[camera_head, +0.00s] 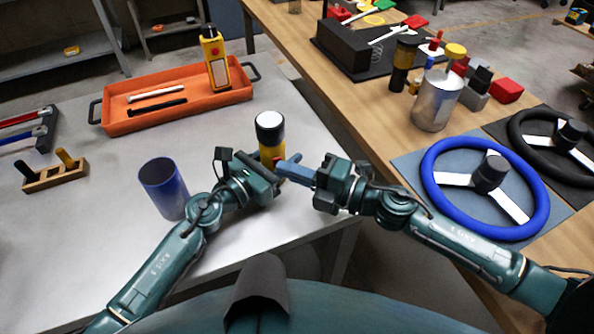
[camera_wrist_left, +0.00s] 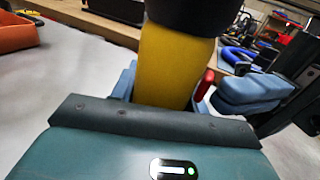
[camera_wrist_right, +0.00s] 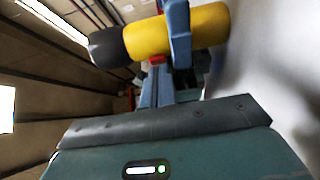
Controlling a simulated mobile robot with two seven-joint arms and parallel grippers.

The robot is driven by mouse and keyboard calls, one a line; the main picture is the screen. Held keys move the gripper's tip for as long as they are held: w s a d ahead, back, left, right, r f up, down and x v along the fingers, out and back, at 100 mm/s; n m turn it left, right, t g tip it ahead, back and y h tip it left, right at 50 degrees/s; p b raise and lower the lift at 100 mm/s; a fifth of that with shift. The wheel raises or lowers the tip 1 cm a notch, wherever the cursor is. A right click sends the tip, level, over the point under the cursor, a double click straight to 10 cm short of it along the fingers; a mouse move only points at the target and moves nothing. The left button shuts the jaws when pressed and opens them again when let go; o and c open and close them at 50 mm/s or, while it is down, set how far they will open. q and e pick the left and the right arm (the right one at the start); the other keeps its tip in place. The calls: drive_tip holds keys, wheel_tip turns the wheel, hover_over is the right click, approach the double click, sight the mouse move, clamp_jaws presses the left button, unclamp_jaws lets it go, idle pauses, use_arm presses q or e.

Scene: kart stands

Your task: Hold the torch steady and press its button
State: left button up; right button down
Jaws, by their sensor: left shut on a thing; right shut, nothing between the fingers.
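The torch (camera_head: 269,134) stands upright at the table's right edge, with a yellow body, a black head and a pale lens facing up. My left gripper (camera_head: 270,172) is shut around its yellow body, which also shows in the left wrist view (camera_wrist_left: 175,65). A red button (camera_wrist_left: 205,84) sticks out of the torch's side towards my right gripper. My right gripper (camera_head: 290,167) is shut and empty, its fingertips close to the button. The button also shows at those fingertips in the right wrist view (camera_wrist_right: 157,60); I cannot tell whether they touch.
A wooden bench at right holds a blue steering wheel (camera_head: 432,182) and a metal can (camera_head: 436,101).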

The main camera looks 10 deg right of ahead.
drive_tip(key=shift+w+a, duration=0.2)
drive_tip(key=shift+w, duration=0.75)
use_arm(q)
drive_tip(key=shift+s+d, duration=0.15)
drive_tip(key=shift+d, duration=0.05)
use_arm(e)
drive_tip(key=shift+w+d, duration=0.1)
drive_tip(key=shift+s+d, duration=0.2)
drive_tip(key=shift+d, duration=0.2)
use_arm(q)
drive_tip(key=shift+a, duration=0.2)
use_arm(e)
drive_tip(key=v, duration=0.9)
drive_tip(key=shift+s+a, duration=0.15)
drive_tip(key=shift+s, duration=0.25)
use_arm(q)
drive_tip(key=shift+w, duration=0.2)
drive_tip(key=o, duration=1.2)
